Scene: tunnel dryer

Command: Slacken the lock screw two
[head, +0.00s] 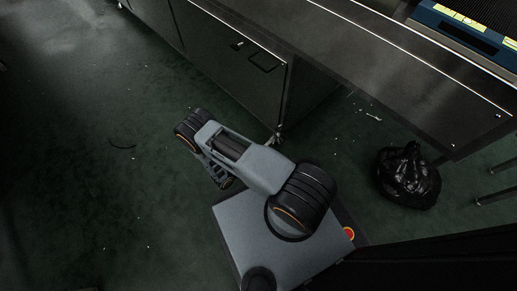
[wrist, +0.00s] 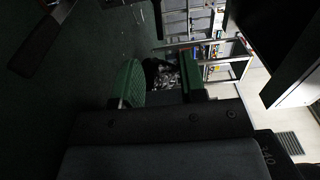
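No lock screw can be made out in either view. My gripper (wrist: 161,66) shows in the wrist view as two green fingers with a clear gap between them. It is open and nothing is held in it. In the head view my arm is folded low over my own base, and the fingers cannot be made out there.
A dark cabinet (head: 230,50) stands beside a steel-topped bench (head: 370,60). A blue machine (head: 459,30) sits at the upper right. A black bag (head: 407,178) lies under the bench. A rack (wrist: 205,45) shows in the wrist view. The green floor at left is mostly clear.

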